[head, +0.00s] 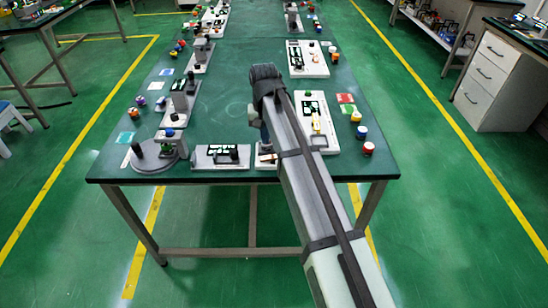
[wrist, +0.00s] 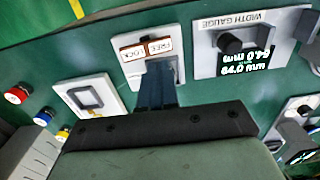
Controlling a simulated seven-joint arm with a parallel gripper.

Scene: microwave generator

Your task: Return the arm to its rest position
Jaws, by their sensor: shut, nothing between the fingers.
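My gripper (wrist: 158,68) shows in the wrist view with its dark fingers together and nothing between them. The fingertips are in front of a white plate (wrist: 125,68) with a red-brown strip labelled FREE and LOCK. The fingers hide the lower part of this plate; I cannot tell whether they touch it. In the head view my arm reaches from the bottom right over the near edge of the green table (head: 225,130). There the gripper points down by the same small white plate (head: 266,162), largely hidden by the arm.
A WIDTH GAUGE panel (wrist: 205,62) stands beside the plate, and a white plate with a dark frame (wrist: 62,92) on its other side. A round grey base (head: 150,162) is at the table's left corner. Coloured knobs (head: 368,148) line the right edge. The floor in front is clear.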

